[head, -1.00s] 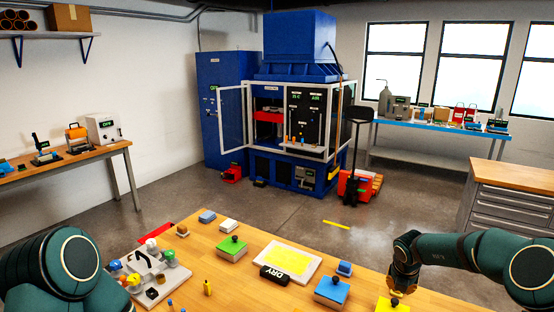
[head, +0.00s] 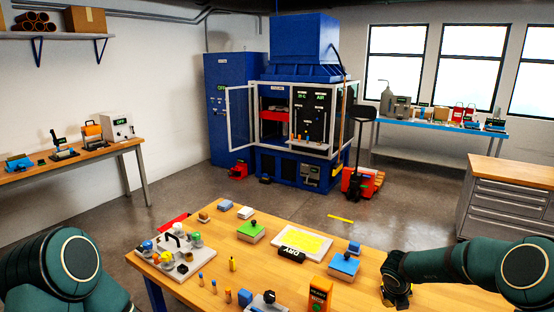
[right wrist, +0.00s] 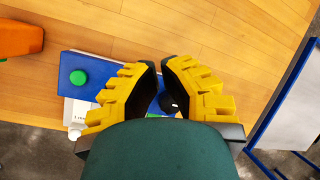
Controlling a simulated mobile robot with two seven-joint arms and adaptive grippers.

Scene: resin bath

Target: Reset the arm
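My right gripper (head: 396,295) hangs low over the right side of the wooden table (head: 290,270) in the head view. In the right wrist view its yellow fingers (right wrist: 158,66) are apart with a narrow gap between their tips, and nothing is held. A black knob and some blue show behind the gap, on the table side. My left arm (head: 65,265) shows at the lower left; its gripper is out of view.
A blue block with a knob (head: 344,264), an orange device (head: 320,296), a yellow-topped board (head: 303,241), a green block (head: 250,232) and a grey fixture tray (head: 175,255) stand on the table. A blue press (head: 300,110) stands behind, across open floor.

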